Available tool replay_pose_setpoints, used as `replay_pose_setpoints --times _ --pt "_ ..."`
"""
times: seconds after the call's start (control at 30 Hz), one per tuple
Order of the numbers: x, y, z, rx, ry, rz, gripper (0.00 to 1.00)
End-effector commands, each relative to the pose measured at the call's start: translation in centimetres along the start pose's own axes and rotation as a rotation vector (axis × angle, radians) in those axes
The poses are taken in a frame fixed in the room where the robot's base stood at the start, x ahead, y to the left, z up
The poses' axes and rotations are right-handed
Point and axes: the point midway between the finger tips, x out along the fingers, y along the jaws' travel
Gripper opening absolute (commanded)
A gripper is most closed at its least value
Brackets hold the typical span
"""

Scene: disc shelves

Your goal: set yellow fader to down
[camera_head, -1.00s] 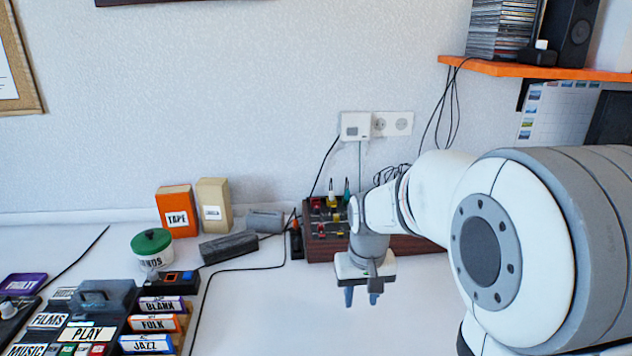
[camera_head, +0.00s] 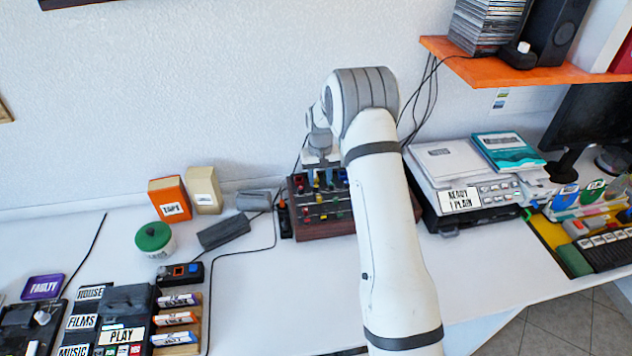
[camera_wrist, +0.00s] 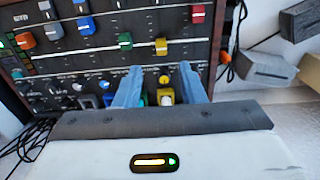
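The yellow fader (camera_wrist: 160,46) sits in its slot on the dark mixer panel (camera_wrist: 110,60) in the wrist view, with a green fader (camera_wrist: 125,40) beside it on the left. My gripper (camera_wrist: 160,80) is over the panel with its two blue-grey fingers apart. A yellow knob or plug (camera_wrist: 165,97) shows between the fingers, near the gripper body. The yellow fader shows just beyond the fingertips, and nothing is held. In the head view my gripper (camera_head: 318,172) is over the back of the mixer (camera_head: 325,230), partly hidden by my arm.
More coloured faders, including a red one (camera_wrist: 198,14) and a blue one (camera_wrist: 85,24), share the panel. A grey box (camera_head: 228,230) and cables lie left of the mixer. A printer-like device (camera_head: 445,165) stands to the right.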

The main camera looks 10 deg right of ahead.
Motion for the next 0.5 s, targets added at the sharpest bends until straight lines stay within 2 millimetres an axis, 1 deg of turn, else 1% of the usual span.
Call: replay_pose_setpoints --times 0.13,0.33,0.5 --pt "1.8 -0.2 0.0 -0.004 -0.004 0.000 0.36" --pt "5.0 -0.4 0.1 -0.007 -0.004 0.000 0.36" --pt "6.9 -0.5 0.0 -0.008 -0.002 0.000 0.36"
